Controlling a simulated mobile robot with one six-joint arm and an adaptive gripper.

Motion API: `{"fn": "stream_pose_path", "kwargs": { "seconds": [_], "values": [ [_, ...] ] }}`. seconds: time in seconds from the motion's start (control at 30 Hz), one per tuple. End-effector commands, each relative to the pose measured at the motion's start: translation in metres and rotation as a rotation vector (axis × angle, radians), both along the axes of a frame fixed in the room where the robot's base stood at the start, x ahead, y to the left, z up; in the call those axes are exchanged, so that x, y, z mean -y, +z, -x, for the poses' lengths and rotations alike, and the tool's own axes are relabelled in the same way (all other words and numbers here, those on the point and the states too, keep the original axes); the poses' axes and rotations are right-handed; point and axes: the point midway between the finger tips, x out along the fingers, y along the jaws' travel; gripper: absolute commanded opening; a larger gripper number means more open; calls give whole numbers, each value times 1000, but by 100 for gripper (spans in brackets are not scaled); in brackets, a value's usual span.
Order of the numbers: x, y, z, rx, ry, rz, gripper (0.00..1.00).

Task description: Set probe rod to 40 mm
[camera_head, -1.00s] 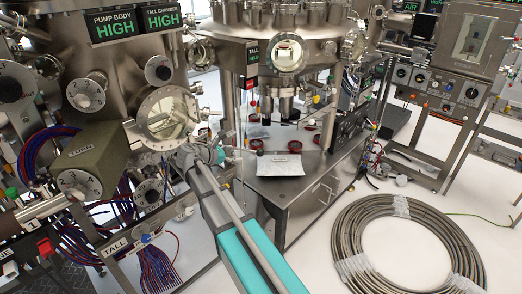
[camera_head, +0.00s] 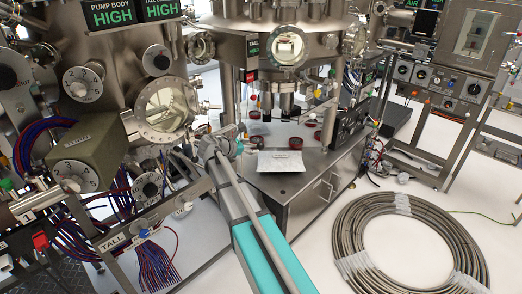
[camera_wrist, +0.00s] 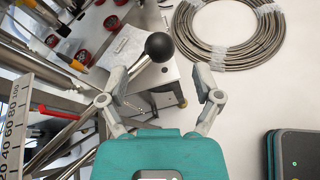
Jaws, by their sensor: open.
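In the wrist view, my gripper (camera_wrist: 162,88) is open, with its two fingers apart and nothing between the tips. A black ball knob (camera_wrist: 159,46) shows beyond the fingers, nearer the left one. A grey rod (camera_wrist: 138,67) runs from the knob down to the left, partly behind my left finger; it looks like the probe rod. A white scale (camera_wrist: 14,122) with marks up to 100 stands at the left edge. A red pointer (camera_wrist: 60,112) is beside it; its exact reading cannot be told. In the head view, my gripper end (camera_head: 226,136) is beside the round chamber window.
A viewport flange (camera_head: 166,110) and dials (camera_head: 80,83) are left of my arm. A steel bench (camera_head: 270,185) with a white sheet (camera_head: 281,161) is behind it. A coiled hose (camera_head: 360,222) lies on the right floor. Open floor lies between bench and coil.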

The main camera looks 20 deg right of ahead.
Motion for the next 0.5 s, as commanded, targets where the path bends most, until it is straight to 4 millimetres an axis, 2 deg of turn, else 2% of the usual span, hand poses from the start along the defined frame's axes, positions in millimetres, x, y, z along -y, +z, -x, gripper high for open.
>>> {"fn": "stream_pose_path", "kwargs": {
  "seconds": [0.23, 0.5],
  "values": [
    [33, -15, -8, 0, -3, -1, 82],
    [49, -21, -12, 0, -1, 0, 82]
  ]
}}
